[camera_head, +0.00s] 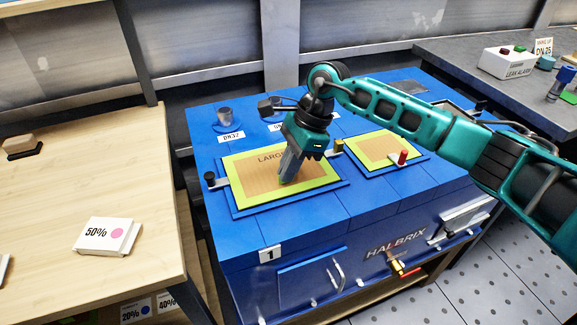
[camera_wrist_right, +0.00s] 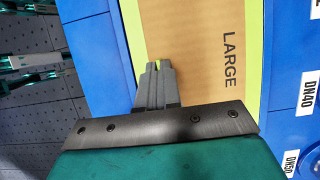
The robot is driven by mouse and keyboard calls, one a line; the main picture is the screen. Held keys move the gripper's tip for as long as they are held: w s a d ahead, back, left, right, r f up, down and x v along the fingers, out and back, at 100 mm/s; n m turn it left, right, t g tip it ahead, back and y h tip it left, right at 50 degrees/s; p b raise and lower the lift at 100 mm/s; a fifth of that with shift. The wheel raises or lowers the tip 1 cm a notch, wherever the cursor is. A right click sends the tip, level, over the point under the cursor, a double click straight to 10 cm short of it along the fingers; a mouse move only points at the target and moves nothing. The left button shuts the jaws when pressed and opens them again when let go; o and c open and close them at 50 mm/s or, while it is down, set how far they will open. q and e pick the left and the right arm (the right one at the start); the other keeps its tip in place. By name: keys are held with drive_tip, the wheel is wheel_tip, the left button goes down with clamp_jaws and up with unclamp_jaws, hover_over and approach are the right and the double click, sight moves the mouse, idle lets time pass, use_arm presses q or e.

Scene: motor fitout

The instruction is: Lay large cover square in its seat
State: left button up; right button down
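The large cover (camera_head: 255,183) is a brown rectangular plate marked LARGE, lying inside a yellow-green border on the left half of the blue cabinet top. It appears flat; whether it is fully square in its seat I cannot tell. In the right wrist view the cover (camera_wrist_right: 200,45) shows with a yellow-green strip along each side. My right gripper (camera_head: 285,175) points down over the cover's right half, its fingers close together. In the right wrist view its fingertips (camera_wrist_right: 157,66) overlap the cover's edge, with a sliver of yellow-green between them. Contact is unclear. My left gripper is out of view.
A dark-knobbed clamp (camera_head: 210,178) stands left of the cover, another (camera_head: 338,147) at its right. A smaller bordered plate (camera_head: 380,148) with a red-knobbed clamp (camera_head: 403,158) lies to the right. Cylinders (camera_head: 224,116) stand behind. A wooden bench (camera_head: 60,190) is at left.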

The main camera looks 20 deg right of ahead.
drive_tip(key=shift+f, duration=0.2)
idle(0.6)
drive_tip(key=c, duration=1.3)
unclamp_jaws()
drive_tip(key=shift+o, duration=0.2)
